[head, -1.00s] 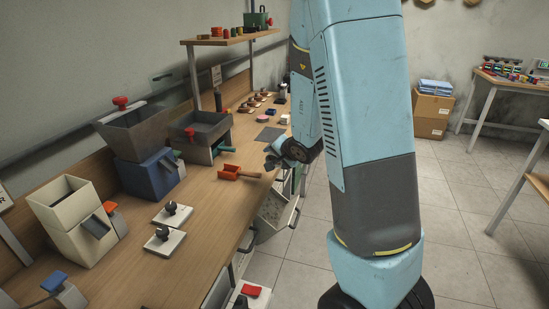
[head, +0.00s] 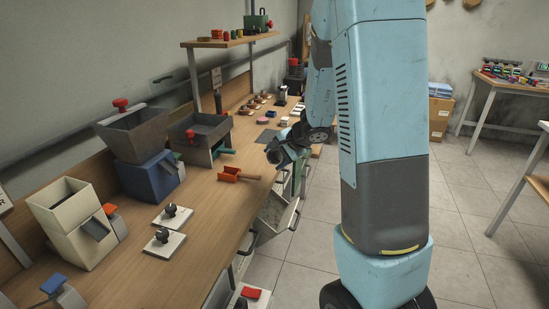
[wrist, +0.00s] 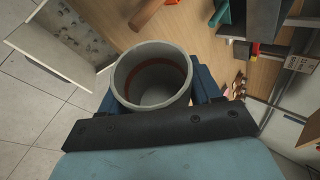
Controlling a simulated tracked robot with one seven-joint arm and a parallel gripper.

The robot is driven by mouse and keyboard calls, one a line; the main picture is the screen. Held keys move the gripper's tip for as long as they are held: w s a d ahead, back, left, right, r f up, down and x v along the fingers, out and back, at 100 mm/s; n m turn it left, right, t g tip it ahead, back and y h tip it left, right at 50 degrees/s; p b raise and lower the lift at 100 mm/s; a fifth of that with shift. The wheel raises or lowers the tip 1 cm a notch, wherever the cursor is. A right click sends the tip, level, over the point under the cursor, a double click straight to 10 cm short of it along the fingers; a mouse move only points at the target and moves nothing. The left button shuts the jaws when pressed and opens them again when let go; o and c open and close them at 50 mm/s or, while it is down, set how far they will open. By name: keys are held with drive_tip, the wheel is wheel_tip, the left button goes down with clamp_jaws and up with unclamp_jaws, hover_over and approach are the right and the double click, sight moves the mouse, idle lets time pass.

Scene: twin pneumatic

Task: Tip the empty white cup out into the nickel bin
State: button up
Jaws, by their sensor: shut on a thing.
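The white cup (wrist: 152,78) is in my gripper (wrist: 155,92), between its blue jaws. The wrist view looks into its open mouth; a reddish-brown band runs round the inside and no loose contents show. In the head view my gripper (head: 278,153) is above the right edge of the bench, and the cup is hard to tell from it at this size. Below it, open drawers (head: 277,211) stand out from the bench front; one holds something speckled, which also shows in the wrist view (wrist: 84,35). I cannot tell which container is the nickel bin.
Hoppers, a grey one on blue (head: 150,140) and a cream one (head: 70,225), line the wall side.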

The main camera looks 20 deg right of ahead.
drive_tip(key=shift+r+m+g+y, duration=0.3)
drive_tip(key=shift+m+g+y, duration=0.4)
drive_tip(key=shift+g+y, duration=0.45)
drive_tip(key=shift+d+r+m+g+y, duration=0.1)
drive_tip(key=shift+r+m+g+y, duration=0.1)
drive_tip(key=shift+m+g+y, duration=0.75)
drive_tip(key=g+y, duration=0.1)
drive_tip(key=m+g+y, duration=0.1)
drive_tip(key=y, duration=0.1)
drive_tip(key=shift+r, duration=0.25)
drive_tip(key=shift+r+m+g+y, duration=0.25)
drive_tip(key=shift+m+g+y, duration=0.45)
drive_tip(key=shift+y, duration=0.2)
